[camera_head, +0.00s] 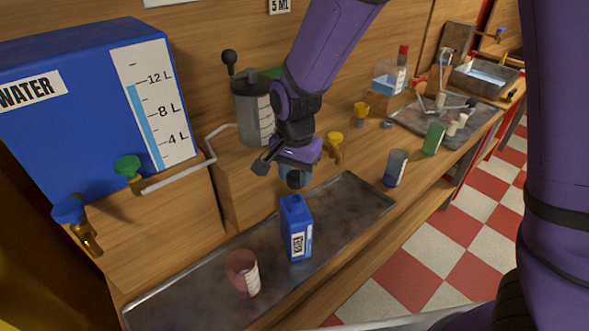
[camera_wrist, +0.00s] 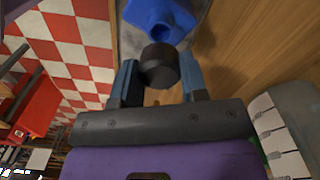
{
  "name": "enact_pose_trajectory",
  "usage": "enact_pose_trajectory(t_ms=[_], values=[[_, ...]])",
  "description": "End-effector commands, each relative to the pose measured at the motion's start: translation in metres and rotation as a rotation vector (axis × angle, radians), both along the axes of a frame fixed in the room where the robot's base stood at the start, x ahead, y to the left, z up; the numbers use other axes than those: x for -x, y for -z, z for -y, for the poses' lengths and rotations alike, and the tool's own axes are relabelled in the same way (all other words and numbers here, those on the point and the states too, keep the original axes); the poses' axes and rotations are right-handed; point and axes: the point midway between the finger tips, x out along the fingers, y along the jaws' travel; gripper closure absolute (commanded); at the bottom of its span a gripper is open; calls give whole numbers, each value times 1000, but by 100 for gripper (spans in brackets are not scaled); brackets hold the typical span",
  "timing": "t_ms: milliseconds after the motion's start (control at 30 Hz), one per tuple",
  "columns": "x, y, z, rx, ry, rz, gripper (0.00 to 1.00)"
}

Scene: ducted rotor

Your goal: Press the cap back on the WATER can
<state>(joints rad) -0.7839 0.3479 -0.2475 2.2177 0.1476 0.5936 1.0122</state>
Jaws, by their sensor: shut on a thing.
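The blue can (camera_head: 295,230) with a white label stands upright on the metal tray, its top opening uncovered. The lettering on it is too small to read surely. It also shows in the wrist view (camera_wrist: 155,14), its round opening facing my gripper. My gripper (camera_head: 292,174) is shut on a dark round cap (camera_head: 293,181), just above the can and apart from it. In the wrist view the cap (camera_wrist: 159,66) sits between the two blue fingers of my gripper (camera_wrist: 158,74).
A reddish cup (camera_head: 242,274) stands on the metal tray (camera_head: 345,205), left of the can. A large blue WATER tank (camera_head: 85,110) with taps is at the left. A grey canister (camera_head: 255,112) stands behind my gripper. A blue-grey cup (camera_head: 395,168) is to the right.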

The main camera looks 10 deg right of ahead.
Motion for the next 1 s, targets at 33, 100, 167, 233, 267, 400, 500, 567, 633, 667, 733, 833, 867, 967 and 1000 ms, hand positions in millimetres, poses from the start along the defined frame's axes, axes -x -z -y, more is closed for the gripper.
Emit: enact_pose_trajectory(t_ms=[33, 100, 167, 233, 267, 400, 500, 567, 633, 667, 733, 833, 867, 967, 1000], values=[[0, 5, 0, 2, 0, -1, 82], [0, 11, 0, 1, -1, -2, 82], [0, 16, 0, 2, -1, -1, 82], [0, 22, 0, 1, -1, -2, 82], [0, 24, 0, 0, -1, -1, 82], [0, 34, 0, 0, -1, -1, 82], [0, 38, 0, 0, -2, 0, 82], [0, 40, 0, -1, -2, 1, 82], [0, 42, 0, -1, -2, 1, 82], [0, 42, 0, -1, -2, 1, 82], [0, 43, 0, -1, -2, 1, 82], [0, 43, 0, -1, -2, 1, 82], [0, 43, 0, -1, -2, 1, 82], [0, 43, 0, -1, -2, 1, 82], [0, 43, 0, -1, -2, 1, 82]])
